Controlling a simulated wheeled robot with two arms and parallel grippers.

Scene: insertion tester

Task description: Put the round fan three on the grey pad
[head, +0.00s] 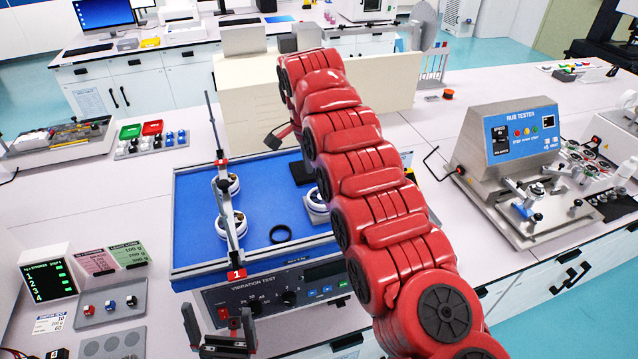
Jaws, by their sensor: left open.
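Round white-rimmed parts with dark and brass-coloured centres sit on the blue top (262,262) of the vibration tester. Another round part (316,208) is partly hidden by my red arm. I cannot tell which is fan three. I cannot make out the grey pad for certain. My left gripper (220,328) is in front of the tester at the bottom left, with its dark fingers apart and nothing between them.
A black ring (280,233) and a dark square block (303,172) are on the blue top. A rub tester (515,150) stands at the right. Grey switch trays (112,304) are at the left front.

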